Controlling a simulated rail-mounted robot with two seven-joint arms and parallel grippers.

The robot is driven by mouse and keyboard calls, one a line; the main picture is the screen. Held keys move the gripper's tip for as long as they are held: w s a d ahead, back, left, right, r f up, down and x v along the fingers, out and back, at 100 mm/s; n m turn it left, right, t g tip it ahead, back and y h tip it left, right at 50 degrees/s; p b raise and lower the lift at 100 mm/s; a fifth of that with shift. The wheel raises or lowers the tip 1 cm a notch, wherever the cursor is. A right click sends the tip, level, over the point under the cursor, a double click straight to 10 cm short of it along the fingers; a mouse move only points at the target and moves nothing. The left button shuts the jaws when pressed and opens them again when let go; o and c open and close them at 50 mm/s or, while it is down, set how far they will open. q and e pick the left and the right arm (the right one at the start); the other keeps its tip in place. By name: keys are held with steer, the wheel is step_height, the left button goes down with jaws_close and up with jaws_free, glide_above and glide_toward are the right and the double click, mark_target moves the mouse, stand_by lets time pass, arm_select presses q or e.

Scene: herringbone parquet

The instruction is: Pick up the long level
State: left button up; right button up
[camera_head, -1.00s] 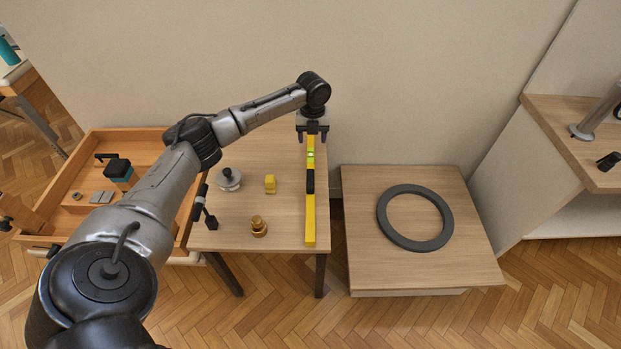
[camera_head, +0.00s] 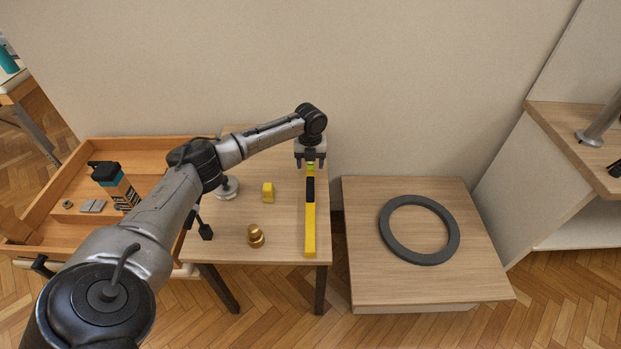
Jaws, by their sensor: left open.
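The long level (camera_head: 310,225) is a yellow bar with a black middle part and a green vial. It lies lengthwise near the right edge of the small wooden table (camera_head: 285,218). My left gripper (camera_head: 310,164) is open and points down over the far part of the level, by the green vial. The gripper hides the level's far end. I cannot tell whether the fingers touch it. My right gripper is not in view.
On the table are a small yellow block (camera_head: 268,192), a brass fitting (camera_head: 256,236), a silver round weight (camera_head: 227,188) and a black tool (camera_head: 204,229). A wooden tray (camera_head: 40,212) stands left. A dark ring (camera_head: 387,232) lies on a low platform (camera_head: 370,287) to the right.

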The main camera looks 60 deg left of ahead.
mark_target(310, 172)
arm_select(q)
step_height(310, 172, down, 5)
steer(key=b, duration=0.3)
steer(key=shift+r, duration=0.1)
steer(key=shift+c, duration=0.2)
steer(key=shift+r, duration=0.1)
jaws_close()
